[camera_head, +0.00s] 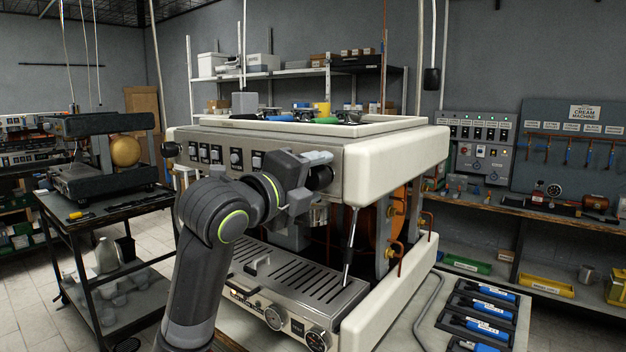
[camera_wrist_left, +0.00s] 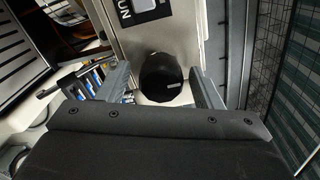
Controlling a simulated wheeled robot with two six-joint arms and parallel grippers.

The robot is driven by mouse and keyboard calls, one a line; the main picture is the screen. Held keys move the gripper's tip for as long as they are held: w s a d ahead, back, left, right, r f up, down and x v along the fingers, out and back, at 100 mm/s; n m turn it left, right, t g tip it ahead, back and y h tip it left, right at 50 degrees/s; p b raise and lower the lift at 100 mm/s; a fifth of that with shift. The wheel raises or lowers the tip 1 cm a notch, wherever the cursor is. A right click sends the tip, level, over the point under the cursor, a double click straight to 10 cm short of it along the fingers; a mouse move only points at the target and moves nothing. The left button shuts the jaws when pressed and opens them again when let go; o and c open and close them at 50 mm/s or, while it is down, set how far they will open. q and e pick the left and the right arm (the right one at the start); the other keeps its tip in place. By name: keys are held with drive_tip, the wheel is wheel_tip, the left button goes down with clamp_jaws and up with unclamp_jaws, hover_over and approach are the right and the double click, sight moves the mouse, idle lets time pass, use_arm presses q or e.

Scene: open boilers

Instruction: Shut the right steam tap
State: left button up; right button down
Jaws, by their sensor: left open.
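The cream and steel coffee machine (camera_head: 400,160) stands in the middle of the head view. Its right steam tap has a round black knob (camera_head: 322,178) at the right end of the front panel, partly hidden by my gripper. In the left wrist view the knob (camera_wrist_left: 163,76) has a small pale mark and sits between two grey fingers. My left gripper (camera_head: 312,170) is open, with a finger on each side of the knob and gaps visible. A steam wand (camera_head: 350,245) hangs below the tap. My right gripper is not in view.
Another black knob (camera_head: 170,149) is at the panel's left end. The drip tray (camera_head: 290,275) with gauges lies below my arm. A dark cart (camera_head: 110,215) stands at left. A tool tray (camera_head: 480,315) lies at front right, and a workbench (camera_head: 540,210) runs along the right wall.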

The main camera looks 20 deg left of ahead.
use_arm(q)
drive_tip(key=b+v, duration=0.4)
drive_tip(key=v, duration=1.3)
drive_tip(key=shift+s, duration=0.2)
idle(0.3)
